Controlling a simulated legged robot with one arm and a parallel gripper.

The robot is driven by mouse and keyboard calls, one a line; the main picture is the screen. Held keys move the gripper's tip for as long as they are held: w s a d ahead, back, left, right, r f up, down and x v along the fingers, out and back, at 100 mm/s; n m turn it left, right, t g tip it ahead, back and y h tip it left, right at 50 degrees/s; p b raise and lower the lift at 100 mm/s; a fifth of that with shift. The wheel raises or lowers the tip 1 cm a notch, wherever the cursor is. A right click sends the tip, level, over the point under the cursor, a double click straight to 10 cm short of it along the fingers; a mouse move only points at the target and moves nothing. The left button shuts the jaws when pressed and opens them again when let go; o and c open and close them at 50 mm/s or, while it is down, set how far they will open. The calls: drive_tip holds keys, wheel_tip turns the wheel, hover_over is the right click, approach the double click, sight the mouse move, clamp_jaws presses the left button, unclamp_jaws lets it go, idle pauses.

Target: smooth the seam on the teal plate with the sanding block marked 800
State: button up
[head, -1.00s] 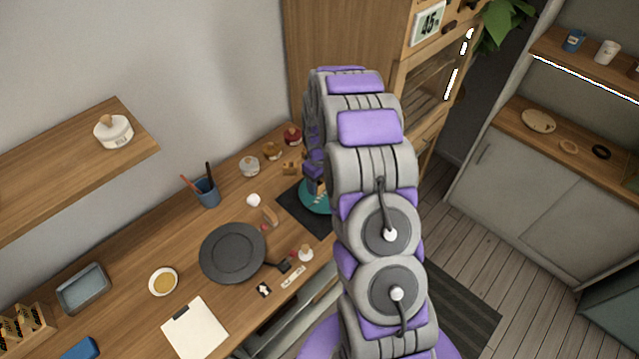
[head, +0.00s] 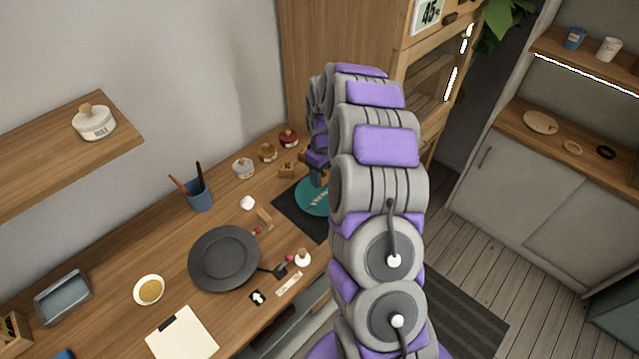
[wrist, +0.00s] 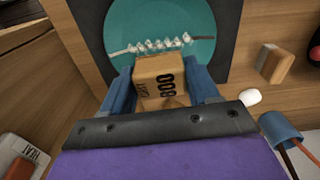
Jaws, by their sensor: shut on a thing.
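The teal plate (head: 314,198) lies on a dark mat on the workbench, partly hidden behind my arm in the head view. In the wrist view the teal plate (wrist: 200,20) fills the top middle, with a pale, bumpy seam (wrist: 160,44) running across it. My gripper (wrist: 165,85) is shut on the wooden sanding block marked 800 (wrist: 158,68), its blue fingers on either side. The block is just below the seam in the picture, over the plate's near part. I cannot tell whether it touches the plate.
A dark plate (head: 224,258) and small tools lie left of the mat (head: 290,207). A white jar (head: 94,122) sits on the wall shelf (head: 60,155). Another wooden block (wrist: 275,63) stands right of the mat.

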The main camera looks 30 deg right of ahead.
drive_tip(key=b, duration=0.2)
hover_over(328, 190)
drive_tip(key=s+a, duration=0.1)
drive_tip(key=a, duration=0.1)
drive_tip(key=shift+s+a+f, duration=0.1)
drive_tip(key=shift+f, duration=1.05)
drive_tip(key=shift+s+a+f, duration=0.1)
drive_tip(key=shift+f, duration=1)
drive_tip(key=shift+w+d+f+p, duration=0.15)
drive_tip(key=shift+w+d+p, duration=0.1)
drive_tip(key=shift+w+d, duration=0.25)
drive_tip(key=shift+w+d+f+p, duration=0.15)
drive_tip(key=shift+w+d+p, duration=0.15)
drive_tip(key=shift+d, duration=0.35)
drive_tip(key=shift+f, duration=0.85)
drive_tip(key=shift+s, duration=0.1)
